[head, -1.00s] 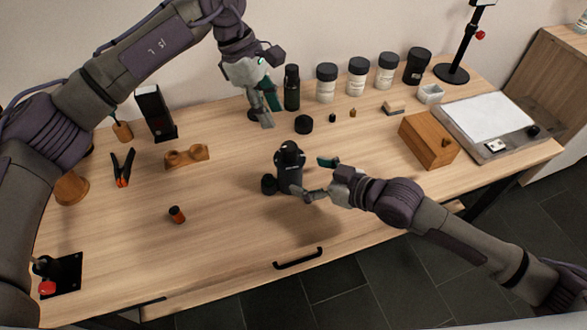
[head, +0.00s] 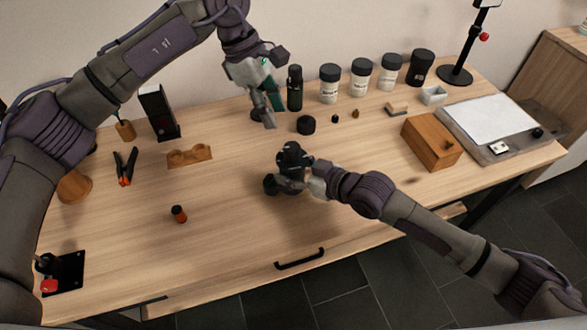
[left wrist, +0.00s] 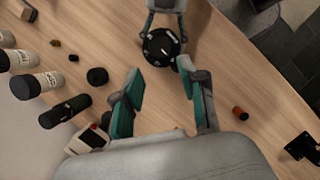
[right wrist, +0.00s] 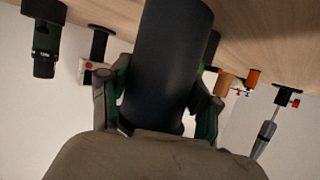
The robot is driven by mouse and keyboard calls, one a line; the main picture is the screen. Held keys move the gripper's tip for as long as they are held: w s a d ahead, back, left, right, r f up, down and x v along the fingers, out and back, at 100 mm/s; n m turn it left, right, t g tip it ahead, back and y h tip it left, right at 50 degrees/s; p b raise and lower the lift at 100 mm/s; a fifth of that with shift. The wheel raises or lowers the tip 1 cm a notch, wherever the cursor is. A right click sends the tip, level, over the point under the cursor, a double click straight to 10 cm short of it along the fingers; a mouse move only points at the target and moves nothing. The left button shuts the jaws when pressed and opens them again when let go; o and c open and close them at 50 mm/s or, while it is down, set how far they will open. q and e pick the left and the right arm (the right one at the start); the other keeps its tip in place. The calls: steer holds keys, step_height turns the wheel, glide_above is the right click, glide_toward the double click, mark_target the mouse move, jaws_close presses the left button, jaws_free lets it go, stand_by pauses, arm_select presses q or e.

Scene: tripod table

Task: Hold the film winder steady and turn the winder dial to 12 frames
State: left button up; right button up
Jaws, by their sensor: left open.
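The black film winder (head: 291,158) stands upright on the table. Its round dial top (left wrist: 163,47) with pale marks faces up in the left wrist view. My right gripper (head: 303,181) is at the winder from the right and front. In the right wrist view its fingers (right wrist: 158,105) lie on both sides of the winder's dark body (right wrist: 170,60); whether they press on it I cannot tell. My left gripper (head: 273,112) is open and empty, raised behind and left of the winder. In the left wrist view its fingertips (left wrist: 161,78) point toward the dial.
A black lid (head: 306,125), a dark bottle (head: 295,88) and several black-capped jars stand behind. A wooden box (head: 431,143) is at right. A small orange-and-black canister (head: 179,214), pliers (head: 125,166) and a wooden holder (head: 189,156) are at left. The front middle is clear.

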mark_target(292, 147)
steer(key=c, duration=0.5)
arm_select(q)
steer(key=shift+o, duration=0.6)
arm_select(e)
steer(key=shift+c, duration=0.9)
arm_select(q)
steer(key=shift+o, duration=1.4)
steer(key=s+n+t, duration=0.1)
steer(key=n, duration=0.2)
steer(key=shift+s+d+f, duration=0.1)
steer(key=shift+s, duration=0.05)
steer(key=d+f+n+t, duration=0.1)
steer(key=f+n, duration=0.2)
steer(key=d+f+n+t, duration=0.1)
steer(key=f+n, duration=0.2)
steer(key=d+f+n+t, duration=0.1)
steer(key=f+n, duration=0.2)
steer(key=shift+d+f+n+t+y, duration=0.3)
steer(key=shift+d+f+t, duration=0.05)
steer(key=shift+t, duration=0.05)
